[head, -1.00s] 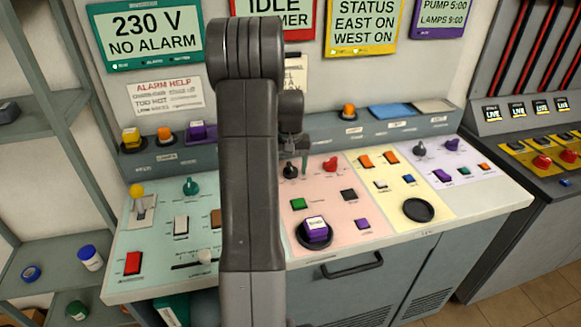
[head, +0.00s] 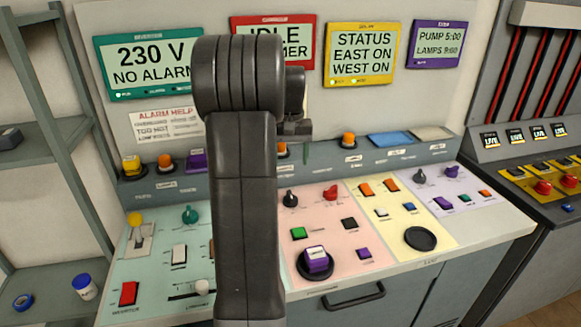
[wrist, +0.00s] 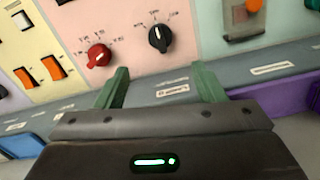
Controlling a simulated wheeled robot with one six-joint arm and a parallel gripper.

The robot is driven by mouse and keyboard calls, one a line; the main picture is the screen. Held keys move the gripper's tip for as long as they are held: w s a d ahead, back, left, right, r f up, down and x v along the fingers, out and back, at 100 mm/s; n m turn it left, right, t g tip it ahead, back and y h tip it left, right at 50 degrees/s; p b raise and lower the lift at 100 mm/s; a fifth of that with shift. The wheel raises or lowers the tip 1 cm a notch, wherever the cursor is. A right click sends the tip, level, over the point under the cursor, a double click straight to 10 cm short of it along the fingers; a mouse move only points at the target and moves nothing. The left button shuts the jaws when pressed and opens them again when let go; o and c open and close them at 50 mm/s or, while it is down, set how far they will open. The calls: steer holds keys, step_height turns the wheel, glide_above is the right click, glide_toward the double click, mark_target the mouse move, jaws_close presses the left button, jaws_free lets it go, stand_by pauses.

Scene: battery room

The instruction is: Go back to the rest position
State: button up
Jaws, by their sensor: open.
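My gripper (wrist: 162,82) shows in the wrist view with its two green fingers apart and nothing between them. In the head view my gripper (head: 306,150) is partly hidden behind my dark arm, and one green fingertip shows in front of the console's back ledge. The console (head: 395,277) has coloured panels. In the wrist view a red knob (wrist: 98,55) and a black knob (wrist: 159,38) lie beyond the fingers, clear of them.
Wall displays (head: 363,53) hang behind the console. The pink panel holds a purple block (head: 316,257) on a round black pad. Grey shelves (head: 45,190) stand at left, and a rack with red cables (head: 540,80) at right. The air above the console's right half is clear.

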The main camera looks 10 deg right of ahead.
mark_target(290, 195)
stand_by(0.3)
step_height(290, 195, down, 14)
steer(key=shift+r, duration=0.1)
stand_by(0.5)
steer(key=shift+r, duration=0.1)
